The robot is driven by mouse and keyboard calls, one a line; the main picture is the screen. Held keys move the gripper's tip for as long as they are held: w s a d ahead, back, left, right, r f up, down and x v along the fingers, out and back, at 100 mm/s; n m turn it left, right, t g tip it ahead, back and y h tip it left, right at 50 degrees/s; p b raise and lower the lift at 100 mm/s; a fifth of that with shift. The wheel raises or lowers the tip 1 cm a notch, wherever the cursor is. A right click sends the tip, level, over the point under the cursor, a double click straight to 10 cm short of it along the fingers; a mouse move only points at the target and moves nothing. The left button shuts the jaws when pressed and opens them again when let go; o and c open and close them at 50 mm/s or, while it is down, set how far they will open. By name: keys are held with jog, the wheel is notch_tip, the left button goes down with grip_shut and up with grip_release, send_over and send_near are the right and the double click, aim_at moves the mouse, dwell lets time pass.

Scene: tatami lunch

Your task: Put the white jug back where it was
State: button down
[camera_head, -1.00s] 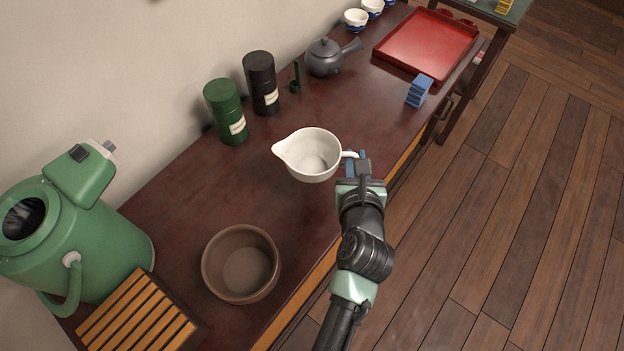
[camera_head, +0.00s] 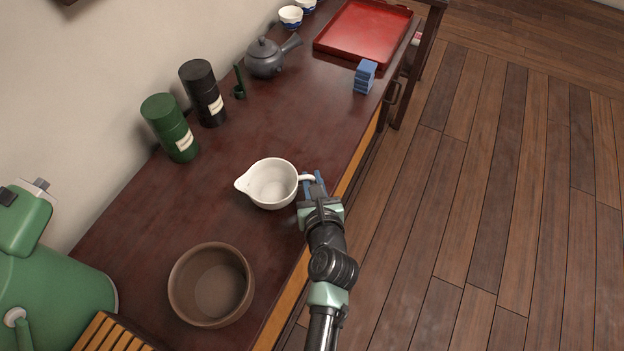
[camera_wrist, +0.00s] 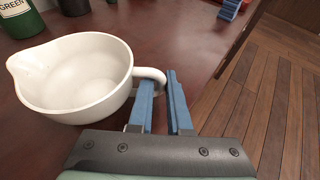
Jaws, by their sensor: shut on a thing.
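The white jug (camera_head: 272,187) is upright over the dark wooden counter, its spout pointing left and its handle toward my gripper. My gripper (camera_head: 313,184) is shut on the jug's handle at the counter's front side. In the wrist view the jug (camera_wrist: 75,82) fills the left, and its handle runs to the blue fingers of my gripper (camera_wrist: 161,92). The jug looks empty. Its base is low, at or just above the counter; I cannot tell whether it touches.
A brown bowl (camera_head: 211,286) stands nearer on the counter (camera_head: 130,230). Green (camera_head: 170,128) and black (camera_head: 203,93) canisters stand along the wall side. A grey teapot (camera_head: 266,58), blue block stack (camera_head: 365,77) and red tray (camera_head: 362,32) are farther back. Bare counter surrounds the jug.

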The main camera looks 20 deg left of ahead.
jog(key=c, duration=0.8)
grip_release()
jog(key=shift+c, duration=0.2)
jog(key=shift+f+b, duration=0.25)
jog(key=shift+b, duration=0.3)
jog(key=p+v, duration=0.2)
jog(key=v, duration=1.1)
jog(key=shift+f, duration=0.25)
jog(key=shift+d, duration=0.15)
